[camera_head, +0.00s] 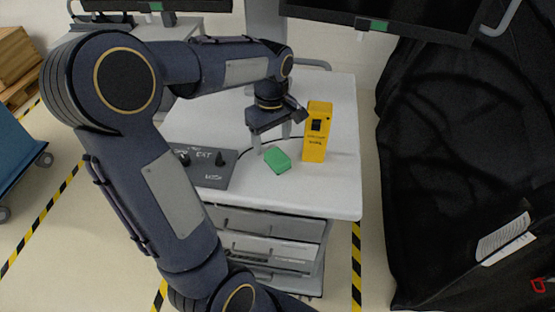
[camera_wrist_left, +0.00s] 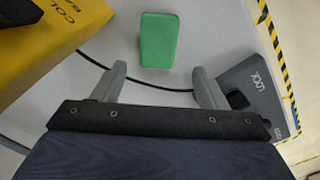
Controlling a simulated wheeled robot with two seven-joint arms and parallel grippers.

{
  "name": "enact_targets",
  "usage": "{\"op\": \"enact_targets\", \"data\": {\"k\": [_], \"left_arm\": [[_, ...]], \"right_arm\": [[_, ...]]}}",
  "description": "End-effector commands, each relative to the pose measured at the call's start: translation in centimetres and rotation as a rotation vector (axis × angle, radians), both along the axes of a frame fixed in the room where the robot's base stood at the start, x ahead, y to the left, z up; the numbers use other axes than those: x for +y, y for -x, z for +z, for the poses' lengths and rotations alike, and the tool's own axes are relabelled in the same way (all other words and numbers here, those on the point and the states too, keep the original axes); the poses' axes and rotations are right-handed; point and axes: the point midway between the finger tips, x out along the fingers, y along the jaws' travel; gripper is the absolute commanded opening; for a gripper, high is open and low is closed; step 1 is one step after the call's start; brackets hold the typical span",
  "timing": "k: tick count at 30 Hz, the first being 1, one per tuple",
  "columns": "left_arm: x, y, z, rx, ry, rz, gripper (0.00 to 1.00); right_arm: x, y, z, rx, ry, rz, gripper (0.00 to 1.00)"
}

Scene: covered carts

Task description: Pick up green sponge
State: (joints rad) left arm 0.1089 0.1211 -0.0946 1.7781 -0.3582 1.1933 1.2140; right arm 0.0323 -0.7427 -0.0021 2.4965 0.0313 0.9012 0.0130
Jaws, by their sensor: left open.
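The green sponge (camera_head: 277,160) lies on the white cart top (camera_head: 335,185), between a dark panel and a yellow device. It also shows in the left wrist view (camera_wrist_left: 158,40), beyond the fingertips and roughly centred between them. My left gripper (camera_head: 272,142) is open and empty, above the cart just behind the sponge. Its two grey fingers show in the left wrist view (camera_wrist_left: 160,78), spread apart and not touching the sponge. My right gripper is not in view.
A yellow device (camera_head: 316,135) stands close to the right of the sponge. A dark panel (camera_head: 208,170) with knobs lies to the left, with a black cable behind the sponge. A black-covered object (camera_head: 440,150) stands right of the cart. Dark screens overhang the back.

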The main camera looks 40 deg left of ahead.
Motion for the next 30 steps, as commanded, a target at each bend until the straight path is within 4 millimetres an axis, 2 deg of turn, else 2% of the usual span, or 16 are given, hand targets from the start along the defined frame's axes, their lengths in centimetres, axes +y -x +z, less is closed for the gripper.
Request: {"op": "enact_targets", "data": {"k": [6, 9, 17, 20, 28, 30], "left_arm": [[-0.7, -0.1, -3.3, 0.005, 0.001, -0.001, 0.66], [-0.7, -0.2, -4.3, 0.003, 0.0, -0.001, 0.66], [-0.7, -0.2, -4.6, -0.001, 0.001, -0.002, 0.66], [-0.7, -0.2, -4.6, -0.001, 0.001, -0.002, 0.56], [-0.7, -0.2, -4.6, -0.001, 0.001, -0.002, 0.21], [-0.7, -0.2, -4.6, -0.001, 0.001, -0.002, 0.19]], "right_arm": [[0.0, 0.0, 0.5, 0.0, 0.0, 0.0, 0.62], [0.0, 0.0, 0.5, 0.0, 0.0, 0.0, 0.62], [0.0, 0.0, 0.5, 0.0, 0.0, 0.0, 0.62], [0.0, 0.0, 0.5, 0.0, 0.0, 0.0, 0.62], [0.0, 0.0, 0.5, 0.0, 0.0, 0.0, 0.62], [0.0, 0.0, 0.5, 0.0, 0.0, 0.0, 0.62]]}}
